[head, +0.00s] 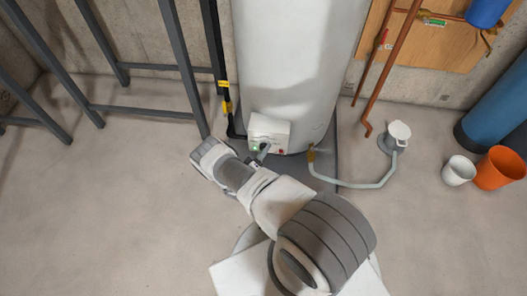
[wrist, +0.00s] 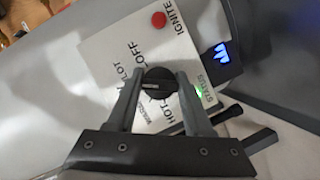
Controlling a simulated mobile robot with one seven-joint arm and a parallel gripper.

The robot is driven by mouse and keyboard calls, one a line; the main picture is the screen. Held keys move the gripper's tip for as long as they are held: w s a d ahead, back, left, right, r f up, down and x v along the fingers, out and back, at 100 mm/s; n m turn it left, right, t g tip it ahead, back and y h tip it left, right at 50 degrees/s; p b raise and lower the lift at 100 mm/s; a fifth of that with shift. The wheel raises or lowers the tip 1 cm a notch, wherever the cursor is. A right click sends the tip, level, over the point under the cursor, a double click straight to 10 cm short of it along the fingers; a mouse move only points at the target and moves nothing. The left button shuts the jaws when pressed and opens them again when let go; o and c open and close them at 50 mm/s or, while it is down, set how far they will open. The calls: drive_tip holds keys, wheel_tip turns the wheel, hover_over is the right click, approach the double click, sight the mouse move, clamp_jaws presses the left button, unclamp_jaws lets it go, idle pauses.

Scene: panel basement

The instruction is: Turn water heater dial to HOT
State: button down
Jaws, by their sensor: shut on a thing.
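The water heater (head: 295,60) is a tall pale grey tank at the top centre of the head view. Its white control box (head: 270,128) sits low on the tank front; in the wrist view its panel (wrist: 105,50) carries the words OFF, PILOT and HOT, partly covered. The black round dial (wrist: 157,88) has a light mark on its face; which label it points at I cannot tell. My gripper (wrist: 158,92) is shut on the dial, one finger on each side. In the head view my gripper (head: 262,154) reaches the box, and the dial is hidden.
A red IGNITE button (wrist: 159,19) and a green STATUS light (wrist: 199,90) flank the dial. A pale hose (head: 350,184) runs from the tank to a floor drain (head: 390,143). Grey metal framing (head: 135,68) stands left. White (head: 458,171) and orange (head: 499,169) buckets stand right.

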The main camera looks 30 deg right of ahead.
drive_tip(key=shift+s+f+n+h, duration=0.15)
drive_tip(key=shift+n+h, duration=0.15)
drive_tip(key=shift+n, duration=0.8)
drive_tip(key=shift+c, duration=1.6)
unclamp_jaws()
drive_tip(key=shift+r, duration=0.2)
drive_tip(key=shift+a, duration=0.15)
